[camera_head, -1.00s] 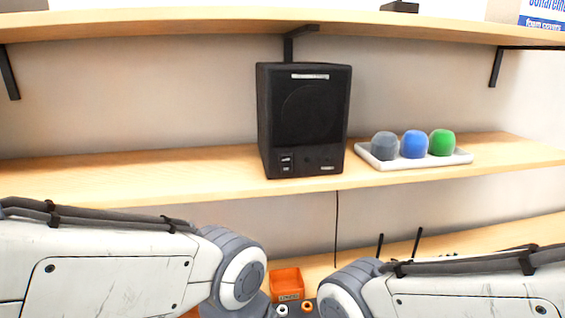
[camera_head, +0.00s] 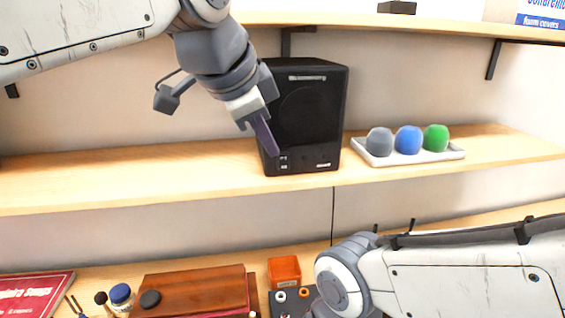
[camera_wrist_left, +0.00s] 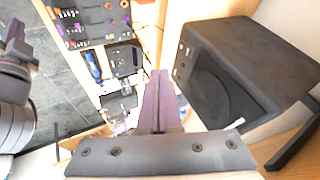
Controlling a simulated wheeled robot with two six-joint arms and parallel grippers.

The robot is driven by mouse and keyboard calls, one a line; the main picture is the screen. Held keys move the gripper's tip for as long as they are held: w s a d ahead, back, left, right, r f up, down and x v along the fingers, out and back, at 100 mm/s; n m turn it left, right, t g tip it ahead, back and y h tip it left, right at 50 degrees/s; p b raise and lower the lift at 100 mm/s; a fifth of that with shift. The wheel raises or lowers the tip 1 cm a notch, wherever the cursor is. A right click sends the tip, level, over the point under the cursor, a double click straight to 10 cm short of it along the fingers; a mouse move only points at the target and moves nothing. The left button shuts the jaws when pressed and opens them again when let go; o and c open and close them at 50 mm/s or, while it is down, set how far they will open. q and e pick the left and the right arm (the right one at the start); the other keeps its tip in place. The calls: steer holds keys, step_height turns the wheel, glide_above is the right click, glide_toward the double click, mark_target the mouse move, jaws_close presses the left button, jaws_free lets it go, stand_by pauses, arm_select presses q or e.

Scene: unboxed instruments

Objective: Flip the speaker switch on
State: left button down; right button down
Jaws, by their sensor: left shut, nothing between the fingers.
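The black speaker (camera_head: 310,118) stands upright on the wooden shelf, with a small switch panel (camera_head: 283,162) low on the left of its front face. My left gripper (camera_head: 267,146) is shut and empty. Its purple fingertips are in front of the speaker's lower left front, just above the switch panel in the head view. In the left wrist view the speaker (camera_wrist_left: 225,85) is to the right of the fingers (camera_wrist_left: 158,76), and I see a gap between them in the picture. The switch's position is too small to tell. My right arm comes in at lower right; its gripper is out of view.
A white tray (camera_head: 446,155) with grey, blue and green foam covers sits right of the speaker. An upper shelf (camera_head: 440,26) runs above. Below are a brown wooden box (camera_head: 190,290), an orange bin (camera_head: 284,271) and a red book (camera_head: 35,294). The shelf left of the speaker is clear.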

mark_target(283, 166)
arm_select(q)
steer(key=shift+f, duration=0.1)
steer(key=p+x, duration=0.1)
steer(key=x, duration=0.2)
steer(key=w+p+x, duration=0.1)
steer(key=p+x, duration=0.1)
steer(key=x, duration=0.2)
steer(key=w+r+p+x, duration=0.1)
steer(key=x, duration=0.3)
steer(key=shift+w+a+f, duration=0.1)
steer(key=shift+a, duration=0.3)
steer(key=shift+w+a+f+p, duration=0.1)
steer(key=shift+w+f+p, duration=0.1)
steer(key=shift+w+p, duration=0.3)
steer(key=shift+w, duration=0.1)
